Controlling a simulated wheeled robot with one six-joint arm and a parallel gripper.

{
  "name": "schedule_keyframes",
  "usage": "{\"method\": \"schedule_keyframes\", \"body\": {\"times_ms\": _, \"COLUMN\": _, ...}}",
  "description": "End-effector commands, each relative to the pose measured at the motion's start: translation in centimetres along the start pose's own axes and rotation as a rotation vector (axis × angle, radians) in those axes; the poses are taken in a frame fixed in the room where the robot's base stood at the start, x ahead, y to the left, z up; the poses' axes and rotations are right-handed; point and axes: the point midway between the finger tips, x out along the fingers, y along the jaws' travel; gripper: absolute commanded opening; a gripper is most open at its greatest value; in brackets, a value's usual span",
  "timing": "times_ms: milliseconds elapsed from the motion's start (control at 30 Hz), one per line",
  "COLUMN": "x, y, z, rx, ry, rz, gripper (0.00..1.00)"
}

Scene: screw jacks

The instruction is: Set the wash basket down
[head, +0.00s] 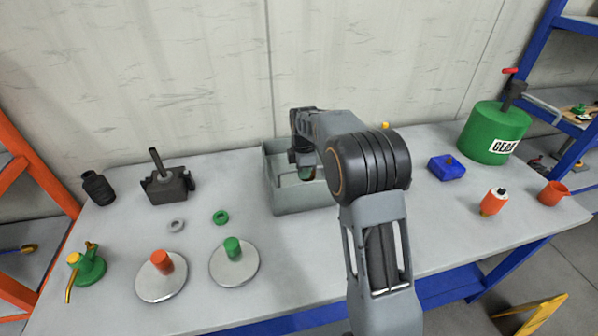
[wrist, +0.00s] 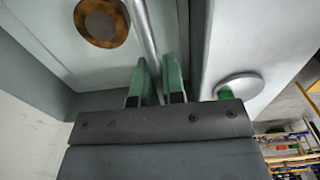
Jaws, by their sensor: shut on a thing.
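My gripper (wrist: 159,82) is shut, with its green fingers on either side of a grey metal rod (wrist: 145,28). The rod looks like the handle of the wash basket; the rest of the basket cannot be made out clearly. In the head view my gripper (head: 306,173) is over or inside a grey-green open tub (head: 290,201). My arm hides the tub's right part and most of what I hold. Whether the basket touches the tub floor cannot be told.
Left of the tub are a dark block with a post (head: 168,186), a black ribbed part (head: 98,188), two rings, two round plates and a green oil can (head: 88,267). At right stand a blue box (head: 446,167), an orange bottle (head: 493,201), an orange cup (head: 553,193) and a green drum (head: 493,131).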

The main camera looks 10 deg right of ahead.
Motion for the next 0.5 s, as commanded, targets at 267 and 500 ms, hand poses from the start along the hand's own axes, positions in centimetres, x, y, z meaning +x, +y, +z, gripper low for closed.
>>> {"method": "schedule_keyframes", "body": {"times_ms": 267, "x": 1.3, "y": -0.2, "z": 0.0, "rx": 0.000, "ry": 0.000, "rz": -0.008, "gripper": 0.00}}
{"method": "schedule_keyframes", "body": {"times_ms": 500, "x": 2.0, "y": -0.2, "z": 0.0, "rx": 0.000, "ry": 0.000, "rz": -0.009, "gripper": 0.00}}
